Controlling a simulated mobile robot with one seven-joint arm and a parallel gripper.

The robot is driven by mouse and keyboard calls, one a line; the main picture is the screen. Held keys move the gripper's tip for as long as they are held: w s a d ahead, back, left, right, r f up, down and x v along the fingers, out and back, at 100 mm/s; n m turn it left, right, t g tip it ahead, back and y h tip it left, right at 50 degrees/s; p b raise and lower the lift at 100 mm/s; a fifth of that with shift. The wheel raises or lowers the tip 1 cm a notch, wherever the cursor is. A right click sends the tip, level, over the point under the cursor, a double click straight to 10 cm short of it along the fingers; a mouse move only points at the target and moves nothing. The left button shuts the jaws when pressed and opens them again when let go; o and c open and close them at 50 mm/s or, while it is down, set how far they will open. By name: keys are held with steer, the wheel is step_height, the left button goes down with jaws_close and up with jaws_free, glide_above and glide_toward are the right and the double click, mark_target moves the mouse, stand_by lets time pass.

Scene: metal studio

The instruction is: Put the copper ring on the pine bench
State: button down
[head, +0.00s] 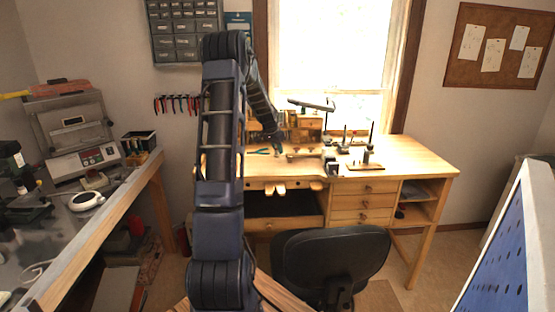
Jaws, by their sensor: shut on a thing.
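The pine bench (415,157) is a light wooden workbench with drawers, below the window. My gripper (279,148) is at the end of my dark blue arm, over the left-middle part of the bench top. It is small and dark here, and the gap between its fingers cannot be made out. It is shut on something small. The copper ring cannot be made out clearly, as it is too small or hidden at the fingertips. I cannot tell whether the gripper touches the bench top.
Small tools and stands (367,160) crowd the bench's middle and back; its right end is clear. A black chair (330,262) stands before it. A metal-topped table (95,215) with equipment is at the left. A blue perforated panel (505,265) is at the right.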

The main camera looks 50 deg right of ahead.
mark_target(276, 154)
steer(key=shift+f, duration=2.55)
steer(key=shift+f, duration=0.15)
steer(key=c, duration=1.3)
jaws_free()
steer(key=v, duration=1.2)
steer(key=shift+a, duration=0.1)
